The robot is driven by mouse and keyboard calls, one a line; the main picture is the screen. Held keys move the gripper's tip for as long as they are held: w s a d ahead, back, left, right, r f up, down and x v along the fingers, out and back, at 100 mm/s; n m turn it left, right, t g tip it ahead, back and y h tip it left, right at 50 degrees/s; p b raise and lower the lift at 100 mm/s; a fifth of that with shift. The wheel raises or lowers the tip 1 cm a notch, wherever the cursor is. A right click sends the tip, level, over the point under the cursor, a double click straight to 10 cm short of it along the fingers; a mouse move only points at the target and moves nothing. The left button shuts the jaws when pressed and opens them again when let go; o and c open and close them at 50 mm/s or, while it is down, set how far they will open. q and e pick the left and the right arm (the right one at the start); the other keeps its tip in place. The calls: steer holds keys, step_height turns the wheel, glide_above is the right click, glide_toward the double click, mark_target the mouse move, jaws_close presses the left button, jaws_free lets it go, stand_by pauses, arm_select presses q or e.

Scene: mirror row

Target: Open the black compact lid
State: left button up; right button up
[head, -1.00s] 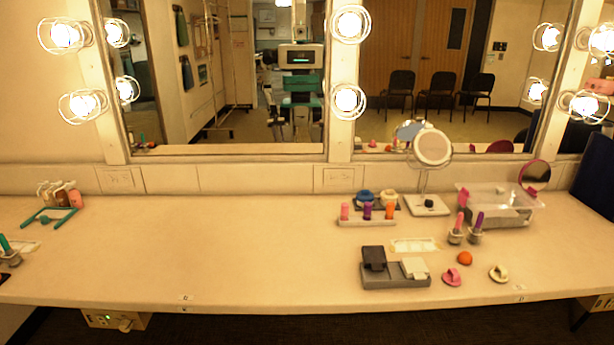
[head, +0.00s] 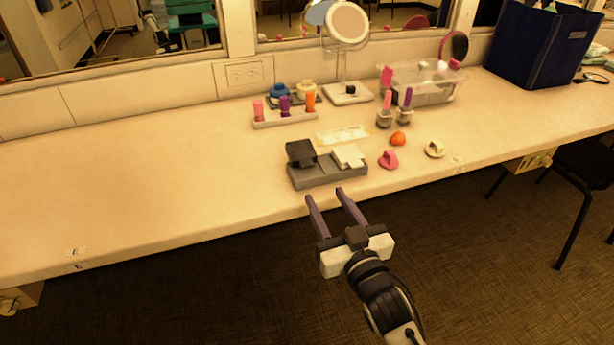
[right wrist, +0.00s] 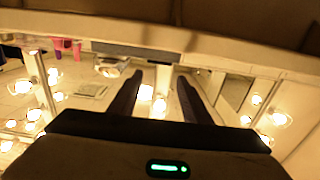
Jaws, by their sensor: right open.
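The black compact (head: 301,152) sits in the left part of a grey tray (head: 328,178) near the counter's front edge in the head view. Its lid looks shut, though the detail is small. A cream compact (head: 348,156) sits beside it in the right part of the tray. My right gripper (head: 325,196) is open and empty, with its two fingers pointing at the counter, just in front of the tray and apart from it. The fingers also show spread in the right wrist view (right wrist: 158,88). My left gripper is not in view.
A pink item (head: 388,159), an orange ball (head: 398,138) and a cream item (head: 435,149) lie right of the tray. A lipstick rack (head: 285,118) and a round mirror (head: 347,24) stand behind. The counter's left side is clear.

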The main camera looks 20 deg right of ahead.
mark_target(308, 167)
steer(key=w, duration=0.9)
steer(key=shift+w+a+r+b, duration=0.15)
steer(key=shift+w+b, duration=0.15)
steer(key=shift+w, duration=0.05)
jaws_close()
